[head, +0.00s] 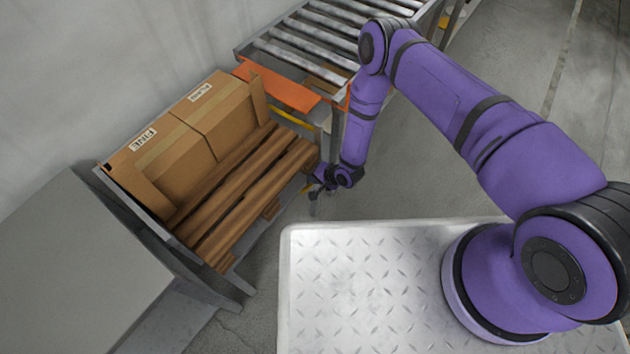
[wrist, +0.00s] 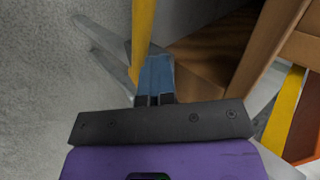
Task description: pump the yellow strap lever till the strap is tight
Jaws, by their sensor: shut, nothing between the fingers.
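A yellow bar (wrist: 143,35), which looks like the strap lever, runs down from the top edge of the wrist view to beside my gripper (wrist: 157,62). My gripper's blue fingers are shut with nothing held between them. The bar passes close along their left side; I cannot tell whether they touch. In the head view, my gripper (head: 322,178) is at the right end of the brown wooden pieces, and a small bit of yellow (head: 306,188) shows beside it. Another yellow strip (wrist: 284,110) slants down at the right of the wrist view. The strap's tightness cannot be seen.
Cardboard boxes (head: 185,135) and long brown pieces (head: 255,205) lie in a grey frame (head: 180,260). A roller conveyor (head: 310,40) with an orange end plate (head: 280,88) stands behind. A grey cabinet (head: 75,265) is at left. The floor (head: 440,150) at right is clear.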

